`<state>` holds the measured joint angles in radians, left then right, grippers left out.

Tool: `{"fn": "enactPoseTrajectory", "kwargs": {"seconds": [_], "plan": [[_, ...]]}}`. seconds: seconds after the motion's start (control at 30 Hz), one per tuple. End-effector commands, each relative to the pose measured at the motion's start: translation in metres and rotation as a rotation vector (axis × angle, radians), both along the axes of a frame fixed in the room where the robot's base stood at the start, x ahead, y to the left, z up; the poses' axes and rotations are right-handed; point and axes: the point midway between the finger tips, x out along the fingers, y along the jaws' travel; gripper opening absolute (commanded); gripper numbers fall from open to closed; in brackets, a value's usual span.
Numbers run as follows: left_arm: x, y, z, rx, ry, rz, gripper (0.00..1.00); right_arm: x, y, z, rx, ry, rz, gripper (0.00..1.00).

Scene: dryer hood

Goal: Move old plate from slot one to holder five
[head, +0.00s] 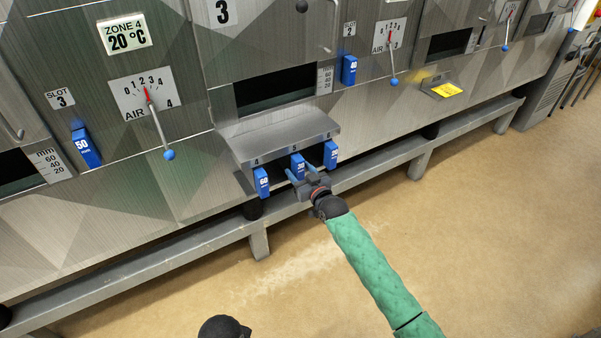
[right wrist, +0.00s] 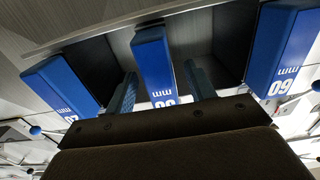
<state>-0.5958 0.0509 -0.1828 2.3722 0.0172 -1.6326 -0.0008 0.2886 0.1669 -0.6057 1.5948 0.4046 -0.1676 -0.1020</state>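A blue plate (head: 298,166) hangs in the middle place of a metal holder shelf (head: 285,139), under the label 5. My right gripper (head: 308,181) is right at this plate. In the right wrist view, its two fingers stand either side of the same blue plate (right wrist: 154,62), with gaps visible between fingers and plate, so it looks open around it. The plate's number is partly hidden by the gripper body. A blue 60 mm plate (head: 262,181) hangs under 4, and another blue plate (head: 331,155) hangs under 6. My left gripper is not in view.
A blue 40 plate (head: 349,70) is at slot 2, and a blue 50 plate (head: 86,148) at slot 3. Air levers with blue knobs (head: 169,154) stick out of the panels. A metal rail (head: 215,235) runs low along the machine. The floor in front is clear.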

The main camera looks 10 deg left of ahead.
Motion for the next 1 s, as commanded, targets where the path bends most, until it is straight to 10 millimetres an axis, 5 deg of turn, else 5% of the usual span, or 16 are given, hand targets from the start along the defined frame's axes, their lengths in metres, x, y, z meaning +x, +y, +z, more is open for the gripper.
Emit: {"fn": "enactPoseTrajectory", "kwargs": {"seconds": [0.27,0.53,1.0], "plan": [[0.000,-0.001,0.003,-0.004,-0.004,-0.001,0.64,0.000,0.000,-0.001,-0.001,0.002,0.000,0.54],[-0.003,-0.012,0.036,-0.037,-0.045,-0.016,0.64,0.000,0.000,-0.001,-0.001,0.002,0.000,0.54],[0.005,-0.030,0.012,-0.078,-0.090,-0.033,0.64,-0.057,-0.042,-0.002,-0.001,0.001,0.000,0.54]]}}
